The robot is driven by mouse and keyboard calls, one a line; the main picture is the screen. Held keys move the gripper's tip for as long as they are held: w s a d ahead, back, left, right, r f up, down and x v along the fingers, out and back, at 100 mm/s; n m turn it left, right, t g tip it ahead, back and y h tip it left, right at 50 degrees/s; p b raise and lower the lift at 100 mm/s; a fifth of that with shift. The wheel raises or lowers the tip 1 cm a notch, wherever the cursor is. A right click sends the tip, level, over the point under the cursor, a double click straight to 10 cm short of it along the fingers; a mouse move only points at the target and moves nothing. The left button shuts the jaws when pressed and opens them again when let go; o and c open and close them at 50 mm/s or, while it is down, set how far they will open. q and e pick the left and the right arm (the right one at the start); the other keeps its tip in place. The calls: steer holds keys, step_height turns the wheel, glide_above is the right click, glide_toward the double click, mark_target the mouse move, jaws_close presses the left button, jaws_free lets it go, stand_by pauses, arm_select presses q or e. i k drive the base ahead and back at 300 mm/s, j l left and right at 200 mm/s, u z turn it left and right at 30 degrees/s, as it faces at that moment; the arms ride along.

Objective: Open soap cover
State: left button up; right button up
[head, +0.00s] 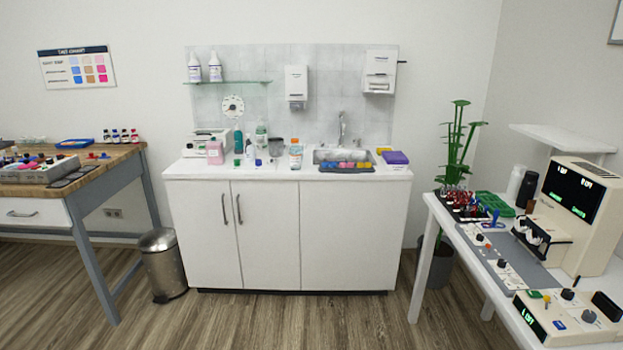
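A white wall-mounted dispenser (296,82) hangs on the tiled backsplash above the counter, left of the sink; it looks like a soap dispenser. Its front cover appears closed, with a dark part at its lower end. A second white dispenser (380,72) hangs to its right above the sink, with a dark lever at its right side. Neither of my grippers shows in the head view.
Below stands a white cabinet (260,232) whose counter holds bottles, a sink with a tray of colourful items, and a purple box (395,157). A trash bin (162,262), a workbench at left and a device table at right flank open floor.

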mark_target(296, 76)
steer(key=i, duration=1.35)
